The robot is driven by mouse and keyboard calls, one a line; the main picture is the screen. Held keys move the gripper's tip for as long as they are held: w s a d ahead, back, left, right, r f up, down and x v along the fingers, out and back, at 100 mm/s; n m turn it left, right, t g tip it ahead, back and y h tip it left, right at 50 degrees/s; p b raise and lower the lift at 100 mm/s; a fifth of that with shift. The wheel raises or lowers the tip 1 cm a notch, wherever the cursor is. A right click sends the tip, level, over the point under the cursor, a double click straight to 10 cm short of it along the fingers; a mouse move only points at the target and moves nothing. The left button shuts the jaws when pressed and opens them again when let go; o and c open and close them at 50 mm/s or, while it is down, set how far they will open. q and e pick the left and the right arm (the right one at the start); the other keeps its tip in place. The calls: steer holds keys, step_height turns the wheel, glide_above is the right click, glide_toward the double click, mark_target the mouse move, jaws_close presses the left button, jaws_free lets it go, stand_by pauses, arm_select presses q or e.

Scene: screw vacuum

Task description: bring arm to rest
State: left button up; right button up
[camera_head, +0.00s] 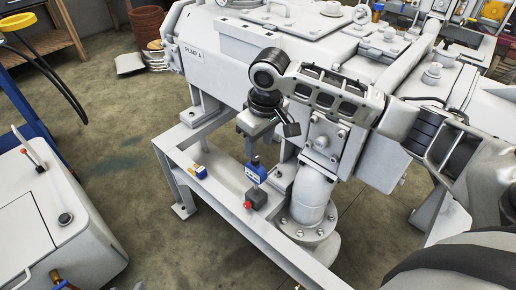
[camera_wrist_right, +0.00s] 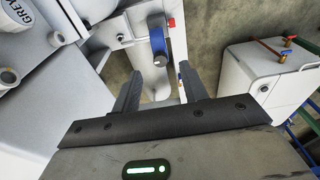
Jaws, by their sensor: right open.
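My right arm (camera_head: 330,92) reaches in from the right of the head view, across the front of the pale grey pump labelled PUMP A (camera_head: 215,62). Its gripper (camera_head: 264,148) points down above the frame ledge, partly hidden by the wrist. In the wrist view the two fingers of the right gripper (camera_wrist_right: 160,72) stand apart with nothing held between them. A blue-handled valve (camera_head: 256,172) lies below the gripper; the blue handle also shows beyond the fingertips in the wrist view (camera_wrist_right: 158,40). My left gripper is in neither view.
The pump's light frame (camera_head: 222,187) and a flanged pipe elbow (camera_head: 312,197) stand close to the gripper. A red knob (camera_head: 253,199) sits near the valve. A white cabinet (camera_head: 50,225) stands at left. Open floor (camera_head: 125,165) lies between cabinet and frame.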

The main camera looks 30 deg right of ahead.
steer(key=shift+r, duration=0.25)
stand_by(0.3)
steer(key=s+a+f+n+t+y, duration=0.1)
steer(key=s+a+f+t+y, duration=0.15)
steer(key=s+a+f, duration=0.4)
steer(key=s+a+f+n+t+y, duration=0.1)
steer(key=s+a+f+y, duration=0.15)
steer(key=a, duration=0.75)
steer(key=s+d+m+t+h, duration=0.1)
steer(key=s+d+m+t, duration=0.2)
steer(key=s+d+t, duration=0.2)
steer(key=shift+s+r+m+t, duration=0.3)
steer(key=shift+s+r+t, duration=0.2)
steer(key=shift+s, duration=0.7)
